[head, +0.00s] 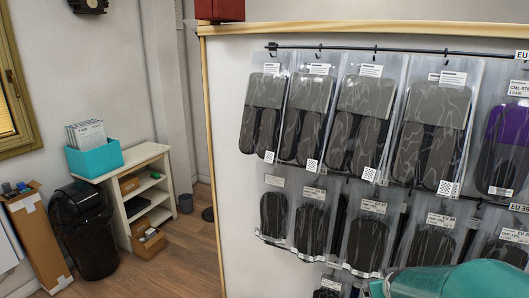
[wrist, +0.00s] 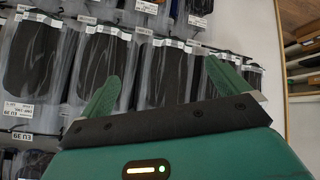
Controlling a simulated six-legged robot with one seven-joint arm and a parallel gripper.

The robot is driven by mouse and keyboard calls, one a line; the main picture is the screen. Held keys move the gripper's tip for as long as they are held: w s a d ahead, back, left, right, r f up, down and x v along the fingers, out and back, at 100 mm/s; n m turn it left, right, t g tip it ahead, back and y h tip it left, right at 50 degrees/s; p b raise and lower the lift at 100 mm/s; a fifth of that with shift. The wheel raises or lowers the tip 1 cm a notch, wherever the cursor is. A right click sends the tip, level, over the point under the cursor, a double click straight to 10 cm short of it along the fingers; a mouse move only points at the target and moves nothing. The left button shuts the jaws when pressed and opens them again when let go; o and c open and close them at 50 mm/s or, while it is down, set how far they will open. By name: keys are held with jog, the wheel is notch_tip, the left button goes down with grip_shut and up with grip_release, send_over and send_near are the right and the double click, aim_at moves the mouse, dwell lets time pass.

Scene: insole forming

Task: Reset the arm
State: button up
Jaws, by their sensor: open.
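My gripper (wrist: 162,90) shows in the wrist view with its two green fingers spread wide apart and nothing between them. Its fingertips point toward packaged dark insoles hanging on a wall rack; I cannot tell whether they touch the packs. In the head view a teal part of my arm (head: 455,282) shows at the bottom right, in front of the lower row of packs; the fingers are not visible there.
Insole packs (head: 365,110) hang from a black rail (head: 400,52) on a wood-framed panel, with a lower row (head: 372,235) beneath. At left stand a white shelf (head: 150,190) with a teal bin (head: 95,157), a black trash can (head: 85,230) and a cardboard box (head: 40,240). Some floor (head: 185,255) is clear.

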jog(key=s+a+r+g+y, duration=0.1)
jog(key=s+a+r+y, duration=0.1)
jog(key=s+a+r, duration=0.3)
jog(key=s+a+r+g+y, duration=0.1)
jog(key=s+a+r, duration=0.5)
jog(key=s+a, duration=0.5)
jog(key=a, duration=0.4)
jog(key=shift+r+n+y, duration=0.3)
jog(key=shift+y, duration=0.1)
